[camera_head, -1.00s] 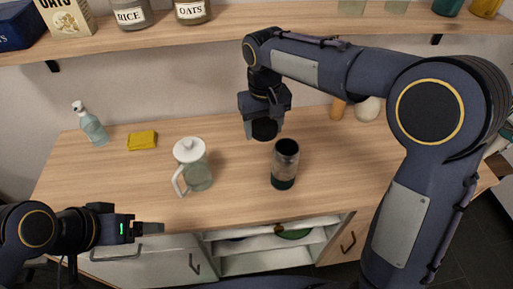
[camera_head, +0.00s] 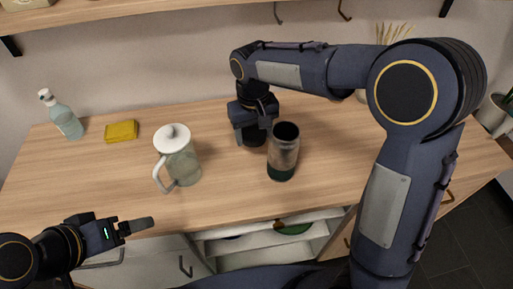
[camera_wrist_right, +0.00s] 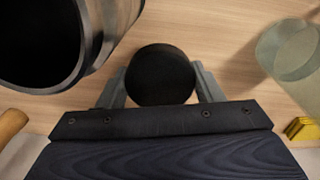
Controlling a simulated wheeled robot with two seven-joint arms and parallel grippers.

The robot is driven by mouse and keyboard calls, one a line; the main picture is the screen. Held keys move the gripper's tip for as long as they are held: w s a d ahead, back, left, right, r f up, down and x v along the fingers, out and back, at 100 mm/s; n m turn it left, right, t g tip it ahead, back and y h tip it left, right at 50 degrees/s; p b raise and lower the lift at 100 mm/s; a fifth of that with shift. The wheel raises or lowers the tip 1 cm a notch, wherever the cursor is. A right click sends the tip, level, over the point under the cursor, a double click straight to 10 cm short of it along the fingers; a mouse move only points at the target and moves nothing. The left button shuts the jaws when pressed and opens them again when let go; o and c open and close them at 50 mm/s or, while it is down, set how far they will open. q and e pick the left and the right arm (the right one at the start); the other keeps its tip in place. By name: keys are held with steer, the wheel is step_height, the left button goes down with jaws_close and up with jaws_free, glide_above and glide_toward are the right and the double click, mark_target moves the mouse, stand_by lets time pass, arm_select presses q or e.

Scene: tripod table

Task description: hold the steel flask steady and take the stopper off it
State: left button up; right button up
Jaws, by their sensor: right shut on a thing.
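The steel flask (camera_head: 283,158) stands upright on the wooden counter, its dark mouth open and uncovered. Its rim and open mouth also show large at the upper left of the right wrist view (camera_wrist_right: 112,45). The round black stopper (camera_head: 254,138) is off the flask, just left of it in the head view. My right gripper (camera_head: 252,128) is shut on the stopper; in the right wrist view the stopper (camera_wrist_right: 160,75) sits between the two fingers. I cannot tell whether the stopper touches the counter. My left gripper (camera_head: 138,226) is at the counter's front edge, away from the flask; its finger gap is not clear.
A glass pitcher with a white lid (camera_head: 178,157) stands left of the stopper. A yellow sponge (camera_head: 121,131) and a spray bottle (camera_head: 62,115) are farther left. The counter (camera_head: 85,190) is clear at its front left. A shelf (camera_head: 110,22) runs above.

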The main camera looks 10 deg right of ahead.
mark_target(254, 155)
step_height(254, 155, down, 6)
steer(key=shift+f, duration=0.25)
steer(key=shift+f, duration=0.1)
steer(key=o, duration=1.1)
steer(key=shift+r, duration=0.25)
step_height(254, 155, up, 12)
steer(key=shift+f+p, duration=0.1)
steer(key=shift+p, duration=0.25)
